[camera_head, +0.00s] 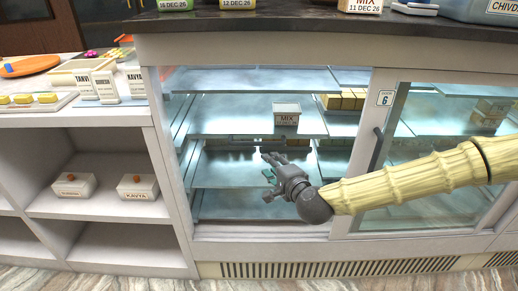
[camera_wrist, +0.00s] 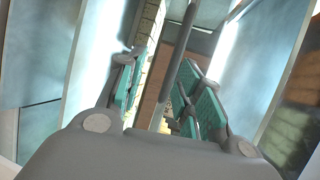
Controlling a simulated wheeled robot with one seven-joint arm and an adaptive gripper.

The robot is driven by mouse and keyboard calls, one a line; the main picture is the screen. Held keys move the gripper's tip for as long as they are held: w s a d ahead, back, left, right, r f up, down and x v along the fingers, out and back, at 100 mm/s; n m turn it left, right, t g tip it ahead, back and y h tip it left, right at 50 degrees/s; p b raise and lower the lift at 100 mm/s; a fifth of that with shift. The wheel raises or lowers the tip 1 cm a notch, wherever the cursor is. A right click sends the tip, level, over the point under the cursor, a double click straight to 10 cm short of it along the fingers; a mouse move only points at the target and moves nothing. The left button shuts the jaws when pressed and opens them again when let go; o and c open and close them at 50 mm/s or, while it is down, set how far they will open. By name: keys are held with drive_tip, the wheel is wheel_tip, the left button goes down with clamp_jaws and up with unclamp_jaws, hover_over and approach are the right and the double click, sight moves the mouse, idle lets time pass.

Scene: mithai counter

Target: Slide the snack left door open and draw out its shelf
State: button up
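The left bay of the snack case stands open, with no glass that I can make out across it. A framed glass door (camera_head: 378,150) marked 6, with a dark upright handle, stands to its right. Inside the bay, an upper glass shelf (camera_head: 235,115) carries a box labelled MIX (camera_head: 286,114). A lower shelf (camera_head: 225,172) lies below it. My gripper (camera_head: 268,170) reaches into the bay in front of the lower shelf. In the wrist view, its teal-padded fingers (camera_wrist: 163,92) are apart, with a dark bar (camera_wrist: 178,70) running between them. Whether they touch it is unclear.
My arm crosses in front of the numbered door. Yellowish boxes (camera_head: 345,99) sit deeper in the case. At left, an open white shelf unit (camera_head: 90,120) holds small boxes and name cards. A dark countertop (camera_head: 300,18) with labelled containers runs above the case.

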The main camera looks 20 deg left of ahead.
sight(260, 145)
drive_tip(key=shift+m, duration=0.3)
drive_tip(key=w+a, duration=0.2)
drive_tip(key=w, duration=0.1)
drive_tip(key=w+a, duration=0.2)
drive_tip(key=w, duration=0.1)
drive_tip(key=w+a, duration=0.2)
drive_tip(key=w, duration=0.1)
drive_tip(key=shift+w+a+r, duration=0.15)
drive_tip(key=shift+w+a, duration=0.05)
drive_tip(key=shift+a, duration=0.2)
clamp_jaws()
